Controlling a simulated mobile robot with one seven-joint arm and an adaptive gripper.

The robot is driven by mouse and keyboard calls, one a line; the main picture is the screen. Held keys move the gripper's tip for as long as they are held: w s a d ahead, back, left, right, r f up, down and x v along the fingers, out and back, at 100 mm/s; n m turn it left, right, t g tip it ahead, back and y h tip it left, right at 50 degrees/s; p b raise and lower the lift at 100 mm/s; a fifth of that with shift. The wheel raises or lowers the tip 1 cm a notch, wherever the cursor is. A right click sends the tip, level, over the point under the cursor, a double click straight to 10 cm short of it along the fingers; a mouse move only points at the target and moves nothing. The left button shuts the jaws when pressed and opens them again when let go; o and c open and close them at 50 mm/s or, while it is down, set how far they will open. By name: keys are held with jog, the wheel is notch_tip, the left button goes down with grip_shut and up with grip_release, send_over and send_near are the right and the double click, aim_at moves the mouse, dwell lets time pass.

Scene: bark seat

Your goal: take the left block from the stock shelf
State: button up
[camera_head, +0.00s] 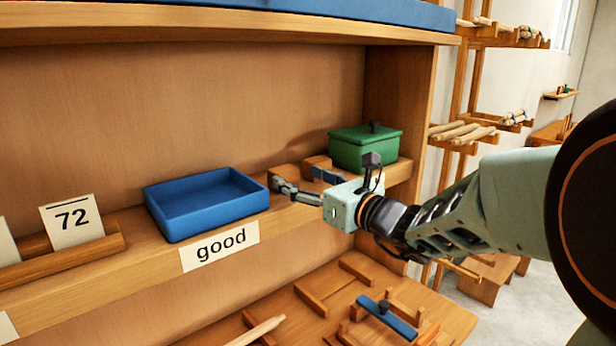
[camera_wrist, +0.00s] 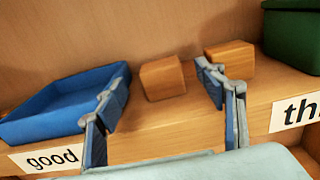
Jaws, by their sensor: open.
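Two plain wooden blocks stand on the stock shelf (camera_head: 130,250). In the wrist view the left block (camera_wrist: 162,78) is fully visible, and the right block (camera_wrist: 236,58) is partly behind my right finger. In the head view the left block (camera_head: 284,172) and the right block (camera_head: 316,162) are partly hidden by my gripper (camera_head: 298,181). My gripper is open and empty, low over the shelf's front part. In the wrist view its fingers (camera_wrist: 162,80) point inward, one on each side of the left block, which appears just beyond the tips.
A blue tray (camera_head: 207,203) stands left of the left block, close to my left finger, above a "good" label (camera_head: 220,246). A green lidded box (camera_head: 364,148) stands to the right. A back panel closes the shelf; a blue-topped board (camera_head: 290,15) is overhead. A workbench (camera_head: 340,290) lies below.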

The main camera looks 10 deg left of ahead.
aim_at(289, 172)
jog(key=p+x, duration=0.1)
jog(key=x, duration=0.5)
jog(key=shift+w+a+r+p, duration=0.1)
jog(key=shift+w+a+p, duration=0.05)
jog(key=shift+a+p, duration=0.15)
jog(key=shift+d, duration=0.1)
jog(key=c, duration=1.2)
jog(key=shift+c, duration=0.5)
jog(key=shift+r, duration=0.15)
